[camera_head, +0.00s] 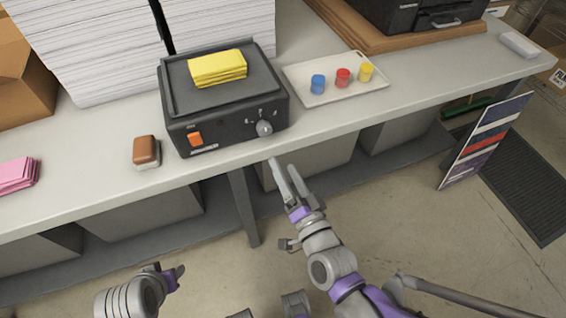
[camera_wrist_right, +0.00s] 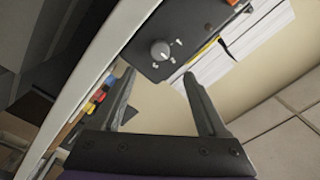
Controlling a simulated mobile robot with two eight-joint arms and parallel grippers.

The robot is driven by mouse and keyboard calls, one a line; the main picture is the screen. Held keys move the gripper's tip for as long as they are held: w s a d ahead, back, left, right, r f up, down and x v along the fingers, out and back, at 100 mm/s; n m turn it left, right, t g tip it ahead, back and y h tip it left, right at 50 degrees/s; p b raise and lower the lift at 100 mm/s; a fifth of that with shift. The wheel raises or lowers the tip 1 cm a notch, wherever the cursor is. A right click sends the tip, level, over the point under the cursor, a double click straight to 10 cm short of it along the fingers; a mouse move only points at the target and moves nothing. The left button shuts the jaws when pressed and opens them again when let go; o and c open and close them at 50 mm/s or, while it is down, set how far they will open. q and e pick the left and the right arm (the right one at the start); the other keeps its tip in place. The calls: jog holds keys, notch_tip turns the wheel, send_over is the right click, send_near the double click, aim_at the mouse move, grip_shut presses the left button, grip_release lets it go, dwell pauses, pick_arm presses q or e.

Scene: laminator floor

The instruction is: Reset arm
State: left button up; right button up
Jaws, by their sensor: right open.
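My right gripper (camera_head: 283,164) is open and empty, just in front of the table's front edge, below the knob of the black machine. In the right wrist view, its two fingers (camera_wrist_right: 158,73) stand apart with nothing between them, and the machine's grey knob (camera_wrist_right: 160,50) shows beyond them. The black machine (camera_head: 228,127) stands on the table with an orange switch and a knob on its front. A yellow stack (camera_head: 217,68) lies on top of it. My left gripper (camera_head: 170,276) shows at the bottom left, away from the table; its jaws are unclear.
On the long table (camera_head: 330,130) are a brown-topped block (camera_head: 146,150), pink sheets (camera_head: 17,175), tall paper stacks (camera_head: 95,45) and a white tray (camera_head: 300,80) with blue, red and yellow pots. A sign board (camera_head: 484,140) stands at the right. The floor before the table looks open.

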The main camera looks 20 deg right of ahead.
dwell(0.4)
jog(key=s+d+f+n+g+h+p, duration=0.1)
jog(key=s+d+n+g+p, duration=0.3)
jog(key=g, duration=0.9)
jog(key=s+f+n+p, duration=0.1)
jog(key=s+n+p, duration=0.2)
jog(key=s+n, duration=0.1)
jog(key=shift+s+f+n, duration=0.15)
jog(key=shift+f+n, duration=0.15)
jog(key=shift+n, duration=0.5)
